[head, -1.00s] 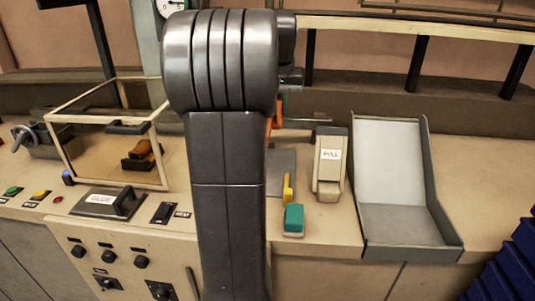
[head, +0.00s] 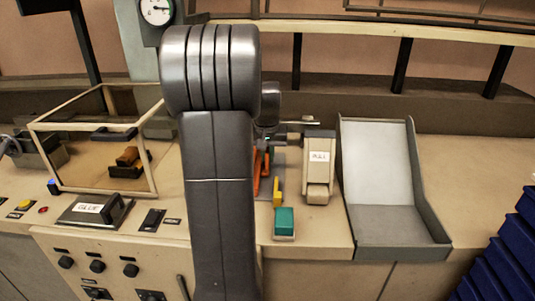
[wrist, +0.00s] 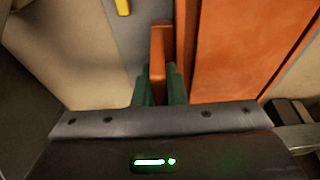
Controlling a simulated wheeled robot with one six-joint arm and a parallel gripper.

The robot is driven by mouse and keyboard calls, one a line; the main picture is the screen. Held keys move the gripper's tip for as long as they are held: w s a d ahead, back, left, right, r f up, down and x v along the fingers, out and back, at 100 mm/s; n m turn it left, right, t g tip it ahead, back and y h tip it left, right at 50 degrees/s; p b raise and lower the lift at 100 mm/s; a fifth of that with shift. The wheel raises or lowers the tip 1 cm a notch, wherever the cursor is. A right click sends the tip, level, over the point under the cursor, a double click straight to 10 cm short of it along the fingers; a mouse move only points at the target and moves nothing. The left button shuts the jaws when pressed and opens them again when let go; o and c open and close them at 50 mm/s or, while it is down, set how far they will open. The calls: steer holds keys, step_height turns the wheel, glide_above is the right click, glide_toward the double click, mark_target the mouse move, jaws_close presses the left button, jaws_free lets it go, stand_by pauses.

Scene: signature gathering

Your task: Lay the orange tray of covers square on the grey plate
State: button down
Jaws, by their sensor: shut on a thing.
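The orange tray (wrist: 240,50) fills the right of the wrist view, and its left wall runs up and down the picture. My gripper (wrist: 160,88) has green fingertips shut on a narrow upright orange piece at the tray's left side. In the head view a strip of the tray (head: 264,175) shows just right of my arm, low by the grey plate (head: 287,163); my arm hides the rest. The plate also shows in the wrist view (wrist: 137,45), left of the tray. I cannot tell whether the tray touches the plate. The covers are not clear.
A yellow piece (head: 277,190) and a green block (head: 284,222) stand near the plate's front. A beige lever box (head: 319,170) and a grey chute (head: 393,190) stand to the right. A framed clear case (head: 98,145) stands left. Blue stacked items (head: 510,260) sit far right.

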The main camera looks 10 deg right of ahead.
steer(key=c, duration=1.5)
jaws_free()
steer(key=v, duration=1.2)
steer(key=shift+s, duration=0.1)
steer(key=shift+o, duration=0.5)
